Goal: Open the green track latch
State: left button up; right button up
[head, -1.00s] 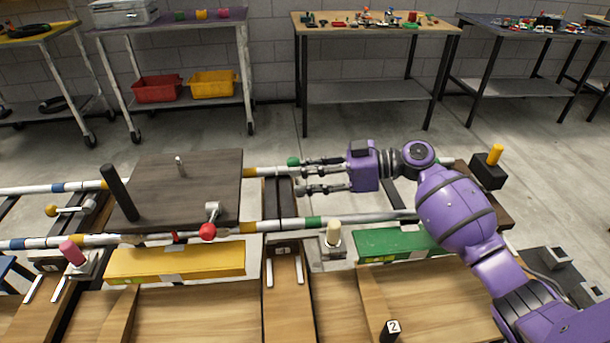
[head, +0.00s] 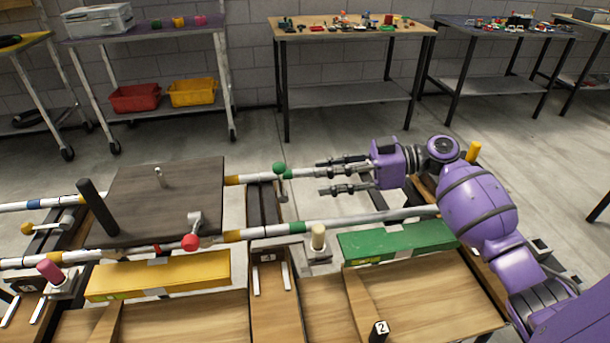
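The green latch knob (head: 279,168) stands up on a short stem beside the far white rail, above the dark cross piece. Its lower mount is small and hard to make out. My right gripper (head: 321,176) is to the right of the knob, with its fingers pointing left towards it. The two fingers are apart, with nothing between them. A clear gap shows between the fingertips and the knob. The far white rail (head: 235,180) runs behind the fingers, which hide part of it. My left gripper is out of view.
A dark plate (head: 150,200) with a black post (head: 97,207) spans the rails at left. A red-knobbed lever (head: 191,241) and a cream knob (head: 318,236) stand near the front rail. Yellow (head: 180,274) and green (head: 400,238) blocks lie in front.

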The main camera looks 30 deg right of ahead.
jog(key=v, duration=0.2)
jog(key=shift+s+d+r, duration=0.1)
jog(key=shift+s+d, duration=0.05)
jog(key=shift+d, duration=0.2)
jog(key=shift+r, duration=0.1)
